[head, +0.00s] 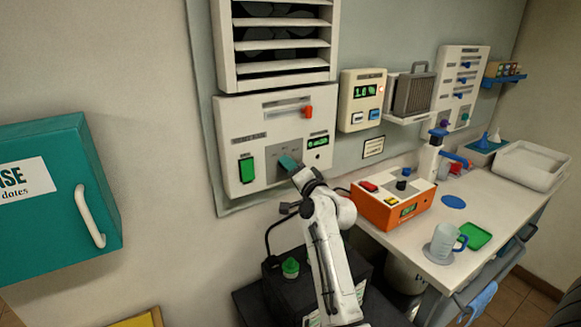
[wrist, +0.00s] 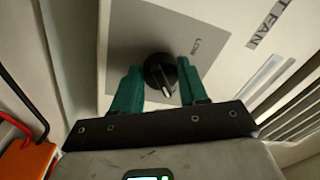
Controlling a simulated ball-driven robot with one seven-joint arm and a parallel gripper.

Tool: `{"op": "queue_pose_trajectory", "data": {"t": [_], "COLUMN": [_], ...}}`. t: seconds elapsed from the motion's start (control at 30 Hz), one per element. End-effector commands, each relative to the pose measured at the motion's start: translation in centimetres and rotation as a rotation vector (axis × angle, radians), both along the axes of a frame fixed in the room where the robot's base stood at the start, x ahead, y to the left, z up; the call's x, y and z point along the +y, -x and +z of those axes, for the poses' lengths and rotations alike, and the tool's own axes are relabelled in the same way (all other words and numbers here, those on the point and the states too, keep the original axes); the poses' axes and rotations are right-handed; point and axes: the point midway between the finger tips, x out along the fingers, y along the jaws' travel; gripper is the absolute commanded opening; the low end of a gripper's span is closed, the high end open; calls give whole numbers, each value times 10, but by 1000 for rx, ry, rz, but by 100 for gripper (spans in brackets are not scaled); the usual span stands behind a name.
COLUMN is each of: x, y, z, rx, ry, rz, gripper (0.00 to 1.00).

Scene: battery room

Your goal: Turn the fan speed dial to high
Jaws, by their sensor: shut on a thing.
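The fan speed dial (wrist: 158,68) is a black knob on a grey plate (wrist: 140,30) in the wrist view. Its pale pointer mark faces the bottom of that view. A "LOW" label is printed on the plate, up and to the right of the knob. My gripper (wrist: 160,80) has teal fingers on both sides of the knob and is shut on it. In the head view my gripper (head: 289,163) is at the white fan panel (head: 245,112), low and right of centre, and hides the dial. The high marking cannot be read.
On the panel are a green rocker switch (head: 247,170), an orange slider knob (head: 309,112) and a small green display (head: 318,142). The louvred fan (head: 283,40) is above. An orange box (head: 393,205) stands on the bench at right. A teal cabinet (head: 60,190) is at left.

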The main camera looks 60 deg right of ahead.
Motion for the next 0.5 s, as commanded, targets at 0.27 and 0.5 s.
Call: {"op": "queue_pose_trajectory", "data": {"t": [0.27, 0.5], "x": [0, 0], "y": [0, 0], "z": [-1, -1], "rx": [-6, -6], "ry": [-10, -10], "rz": [0, 0], "gripper": [13, 50]}}
